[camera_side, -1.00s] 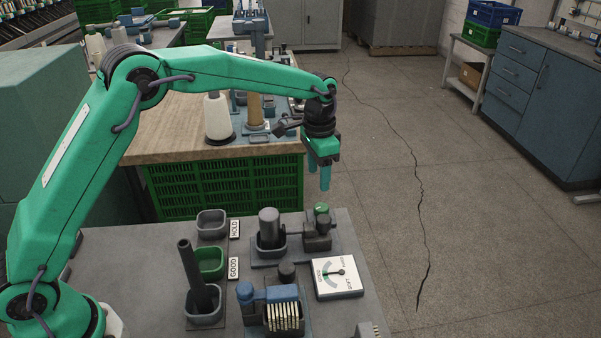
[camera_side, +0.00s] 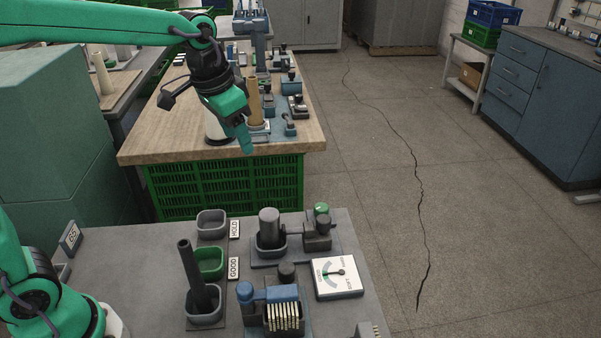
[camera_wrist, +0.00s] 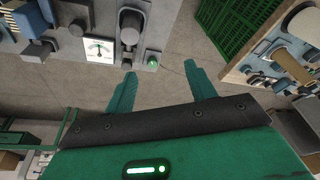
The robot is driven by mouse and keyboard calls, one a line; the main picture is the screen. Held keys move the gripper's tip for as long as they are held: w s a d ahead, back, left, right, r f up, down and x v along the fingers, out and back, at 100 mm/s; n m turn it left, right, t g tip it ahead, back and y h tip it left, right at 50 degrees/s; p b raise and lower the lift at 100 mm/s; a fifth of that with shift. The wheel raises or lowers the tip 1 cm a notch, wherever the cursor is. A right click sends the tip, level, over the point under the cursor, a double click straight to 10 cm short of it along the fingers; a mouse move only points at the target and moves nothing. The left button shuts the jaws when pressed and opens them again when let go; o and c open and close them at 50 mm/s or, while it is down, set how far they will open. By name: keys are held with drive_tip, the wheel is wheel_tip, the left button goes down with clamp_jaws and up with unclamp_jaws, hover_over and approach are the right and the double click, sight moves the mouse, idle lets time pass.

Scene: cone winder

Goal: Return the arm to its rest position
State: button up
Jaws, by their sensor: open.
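My gripper (camera_side: 246,140) is raised in the side view, in front of the wooden table's near edge and well above the grey bench. It points down and tilts a little to the right. In the wrist view my gripper (camera_wrist: 160,88) shows two green fingers spread apart, with nothing between them but the view of the floor beyond. The arm reaches across the upper left of the side view, and its upper part leaves the frame there.
The grey bench (camera_side: 130,285) holds a HOLD cup (camera_side: 211,222), a green GOOD cup (camera_side: 209,262), a dark tube (camera_side: 191,268) in a cup and a dial gauge (camera_side: 338,277). Behind stand a wooden table (camera_side: 165,140) and a green crate (camera_side: 225,188). The floor at right is clear.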

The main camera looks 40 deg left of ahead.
drive_tip(key=s+a+f+n+t, duration=0.1)
drive_tip(key=s+a, duration=0.1)
drive_tip(key=s, duration=0.6)
drive_tip(key=s+a+f+n+t, duration=0.1)
drive_tip(key=s+a+n, duration=0.1)
drive_tip(key=s, duration=0.7)
drive_tip(key=shift+s+a+t, duration=0.2)
drive_tip(key=shift+s+t, duration=0.1)
drive_tip(key=shift+o, duration=0.3)
